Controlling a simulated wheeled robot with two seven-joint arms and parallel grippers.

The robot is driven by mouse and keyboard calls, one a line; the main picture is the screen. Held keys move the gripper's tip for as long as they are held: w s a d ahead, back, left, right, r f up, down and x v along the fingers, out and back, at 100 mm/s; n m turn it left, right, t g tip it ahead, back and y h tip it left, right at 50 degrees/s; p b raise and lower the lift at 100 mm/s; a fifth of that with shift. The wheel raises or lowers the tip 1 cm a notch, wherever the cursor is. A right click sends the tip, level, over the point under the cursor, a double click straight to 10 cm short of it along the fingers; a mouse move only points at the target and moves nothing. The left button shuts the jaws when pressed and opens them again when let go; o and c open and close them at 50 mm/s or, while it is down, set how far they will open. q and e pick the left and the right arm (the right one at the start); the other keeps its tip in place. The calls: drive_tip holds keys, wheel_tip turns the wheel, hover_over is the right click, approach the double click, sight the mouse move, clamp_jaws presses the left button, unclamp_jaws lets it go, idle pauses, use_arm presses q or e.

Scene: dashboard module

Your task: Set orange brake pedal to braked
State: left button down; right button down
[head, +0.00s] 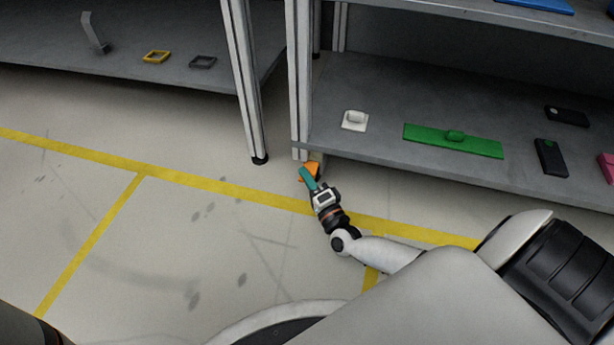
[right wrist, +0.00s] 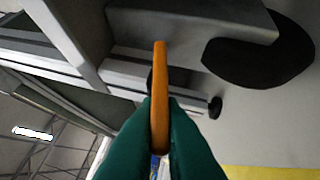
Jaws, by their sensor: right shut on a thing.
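The orange brake pedal (head: 312,165) is low at the foot of the right shelf's front post, just above the floor. My right gripper (head: 307,177) reaches it from the front with its teal fingers. In the right wrist view the orange pedal (right wrist: 160,80) shows edge-on as a narrow upright strip. The green fingers of my right gripper (right wrist: 160,125) are shut on it, one on each side, and hide its lower part. Whether the pedal is up or down I cannot tell. My left gripper is not in view.
The right shelf (head: 380,85) holds a white part (head: 354,120), a green plate (head: 452,140) and black items. A second shelf (head: 180,75) stands to the left, with a dark caster (head: 260,160) under its post. The floor (head: 150,240) with yellow lines is clear.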

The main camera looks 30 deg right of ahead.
drive_tip(key=c, duration=1.6)
unclamp_jaws()
drive_tip(key=shift+o, duration=0.2)
drive_tip(key=p+v, duration=0.5)
drive_tip(key=v, duration=0.6)
drive_tip(key=shift+s, duration=0.25)
drive_tip(key=shift+s+f, duration=0.1)
drive_tip(key=shift+s, duration=0.15)
